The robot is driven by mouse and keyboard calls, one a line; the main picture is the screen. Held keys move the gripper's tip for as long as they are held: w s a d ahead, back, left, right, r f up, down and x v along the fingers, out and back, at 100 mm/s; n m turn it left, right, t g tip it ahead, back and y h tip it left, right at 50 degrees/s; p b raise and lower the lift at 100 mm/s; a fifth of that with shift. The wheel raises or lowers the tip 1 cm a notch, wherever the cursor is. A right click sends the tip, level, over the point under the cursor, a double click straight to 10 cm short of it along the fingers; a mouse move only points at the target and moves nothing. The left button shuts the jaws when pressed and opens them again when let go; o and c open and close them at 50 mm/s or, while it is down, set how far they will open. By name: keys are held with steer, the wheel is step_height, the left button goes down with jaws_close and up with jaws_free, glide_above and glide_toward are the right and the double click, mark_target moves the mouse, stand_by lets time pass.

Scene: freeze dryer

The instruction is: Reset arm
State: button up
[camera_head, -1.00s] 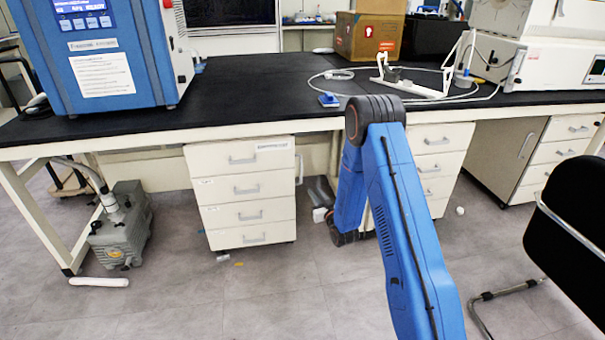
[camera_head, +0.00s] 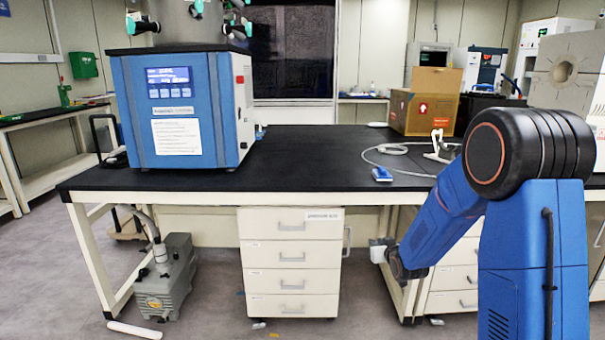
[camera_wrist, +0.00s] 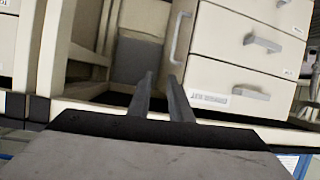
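My blue arm fills the right side of the head view, folded with its dark joint above the table's front edge and its lower end beside the drawers under the table. The fingers of my gripper do not show clearly there. In the wrist view, my gripper (camera_wrist: 160,80) has two grey fingers with a narrow gap between them and nothing held. Beyond the fingers, the wrist view shows the white drawer cabinet (camera_wrist: 232,72) at the right and the table's frame, apparently upside down. The blue freeze dryer (camera_head: 208,112) stands on the table's left part, its screen lit.
The black table (camera_head: 300,160) carries a cardboard box (camera_head: 428,100), a blue item (camera_head: 381,174) with a grey cable, and a white stand partly behind my arm. A grey pump (camera_head: 166,283) stands on the floor at the left. The table's middle is clear.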

steer(key=s+d+r+g, duration=0.15)
steer(key=s+r, duration=0.25)
steer(key=s, duration=0.4)
steer(key=s+r+m+g+h, duration=0.15)
steer(key=s+r, duration=0.25)
steer(key=s, duration=0.4)
steer(key=s+d+r+g, duration=0.15)
steer(key=s+r, duration=0.25)
steer(key=s, duration=0.4)
steer(key=s+a+r+g, duration=0.1)
steer(key=s+g, duration=0.3)
steer(key=s, duration=2.4)
steer(key=shift+s+a, duration=0.15)
steer(key=shift+s, duration=0.2)
steer(key=shift+g, duration=0.25)
